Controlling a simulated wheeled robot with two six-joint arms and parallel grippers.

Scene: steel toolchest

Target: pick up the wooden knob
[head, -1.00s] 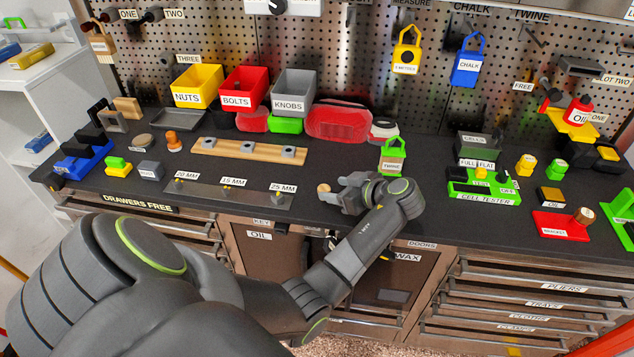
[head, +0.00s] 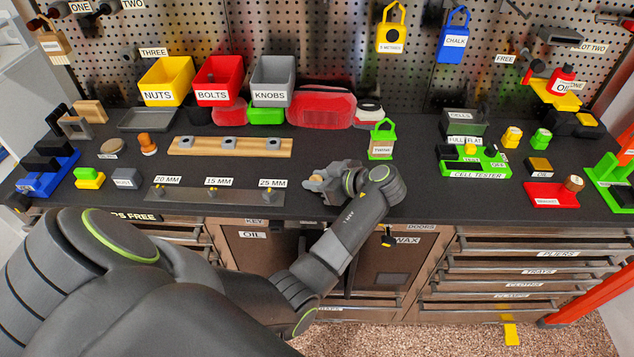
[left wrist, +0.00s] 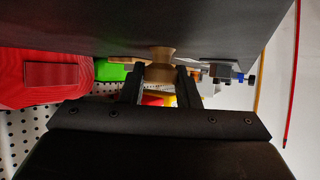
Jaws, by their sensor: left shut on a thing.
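The wooden knob (left wrist: 160,66) is a small pale turned piece with a flared end and a narrower waist. In the left wrist view it sits between the two dark fingers, its flared end at or very near the black bench top. My left gripper (left wrist: 161,84) is shut on it. In the head view my left gripper (head: 318,185) is low over the bench, right of the 25 MM label, and its fingers cover much of the knob (head: 317,178). My right gripper is not in view.
A wooden rack (head: 230,147) with grey blocks and a metal size strip (head: 215,196) lie to the left. A green twine holder (head: 381,142) stands behind right, and a red case (head: 320,108) lies at the back.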

